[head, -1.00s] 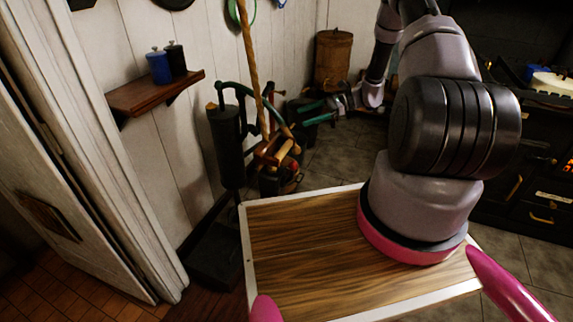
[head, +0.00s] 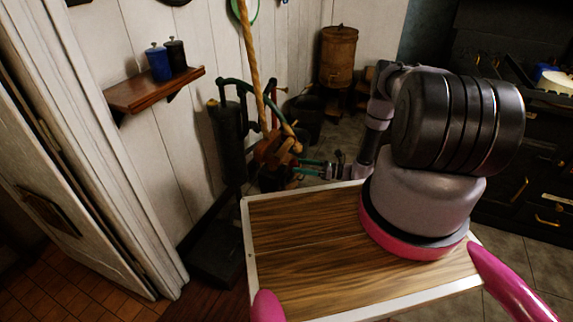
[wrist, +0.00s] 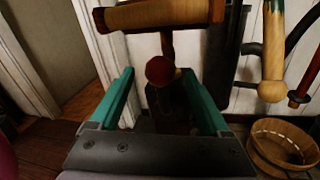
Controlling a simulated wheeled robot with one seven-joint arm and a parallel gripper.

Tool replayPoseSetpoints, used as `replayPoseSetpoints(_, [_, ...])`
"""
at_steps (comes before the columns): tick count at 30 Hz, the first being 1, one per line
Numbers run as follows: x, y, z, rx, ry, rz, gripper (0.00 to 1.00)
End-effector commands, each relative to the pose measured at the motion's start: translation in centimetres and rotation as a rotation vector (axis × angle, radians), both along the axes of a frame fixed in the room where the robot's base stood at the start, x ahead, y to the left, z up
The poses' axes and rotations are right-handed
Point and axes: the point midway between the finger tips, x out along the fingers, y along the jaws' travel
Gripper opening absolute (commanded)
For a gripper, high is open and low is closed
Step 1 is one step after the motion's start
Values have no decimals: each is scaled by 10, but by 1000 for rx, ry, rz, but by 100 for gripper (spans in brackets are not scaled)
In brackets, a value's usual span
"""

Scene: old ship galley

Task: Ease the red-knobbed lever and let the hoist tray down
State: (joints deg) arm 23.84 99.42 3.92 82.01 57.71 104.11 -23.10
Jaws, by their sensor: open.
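The red knob (wrist: 160,70) of the lever shows in the wrist view, below a wooden roller (wrist: 155,15). My gripper (wrist: 158,75) is open, with a teal finger on each side of the knob in this picture. I cannot tell how far ahead of the fingertips the knob is. In the head view my gripper (head: 298,168) is beside the wooden winch (head: 272,150) on the dark hoist post (head: 228,135), where a rope (head: 252,55) runs upward. I cannot make out the hoist tray.
A wall shelf (head: 150,92) holds a blue canister (head: 159,63) and a dark one. An open door (head: 75,200) stands at left. A wooden barrel (head: 337,55) is at the back, and a dark stove (head: 520,180) at right.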

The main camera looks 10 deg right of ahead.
Motion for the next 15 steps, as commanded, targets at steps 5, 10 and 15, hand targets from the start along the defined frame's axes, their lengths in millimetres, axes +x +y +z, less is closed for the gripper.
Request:
replayPoseSetpoints(5, [14, 32, 0, 0, -1, 4, 80])
replayPoseSetpoints(10, [23, 50, 0, 0, -1, 1, 80])
replayPoseSetpoints(15, [26, 56, 0, 0, 0, 0, 80])
